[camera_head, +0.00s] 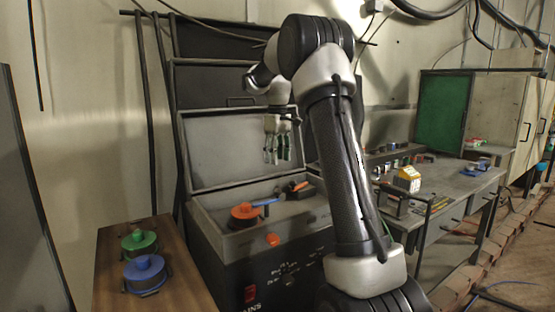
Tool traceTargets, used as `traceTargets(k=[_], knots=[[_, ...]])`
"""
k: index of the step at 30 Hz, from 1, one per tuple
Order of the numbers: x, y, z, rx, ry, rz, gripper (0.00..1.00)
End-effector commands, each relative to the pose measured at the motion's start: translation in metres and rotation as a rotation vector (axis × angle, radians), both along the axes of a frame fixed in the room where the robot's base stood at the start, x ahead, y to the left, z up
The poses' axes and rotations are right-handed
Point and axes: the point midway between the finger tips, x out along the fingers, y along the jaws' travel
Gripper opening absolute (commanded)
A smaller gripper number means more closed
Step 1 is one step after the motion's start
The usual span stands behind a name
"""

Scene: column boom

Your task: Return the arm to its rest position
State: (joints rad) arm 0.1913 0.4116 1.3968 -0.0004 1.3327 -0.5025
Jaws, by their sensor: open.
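My arm rises from the lower right of the head view and bends over at the top. My gripper (277,158) hangs from it, pointing down, in front of the raised grey lid of a case. It is open, with nothing visible between its fingers. It is above the open case (215,235) and apart from the things in it. An orange round knob-like piece (244,211) sits in the case at the left, with a blue-handled tool (264,202) beside it. My arm hides part of the case's right side.
A wooden side table (108,262) at the lower left holds a green round piece (139,240) and a blue round piece (145,270). A workbench (455,185) with a yellow box (408,178) and small items stands to the right. Cables hang along the wall.

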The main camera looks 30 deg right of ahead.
Motion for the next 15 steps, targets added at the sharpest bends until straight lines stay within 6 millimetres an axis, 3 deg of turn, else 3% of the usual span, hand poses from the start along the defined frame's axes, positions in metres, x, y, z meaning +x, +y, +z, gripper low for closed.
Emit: traceTargets(k=[12,15], knots=[[0.005,-0.001,0.000,-0.004,-0.021,-0.058,0.47],[-0.006,0.001,-0.028,0.001,0.004,-0.143,0.47]])
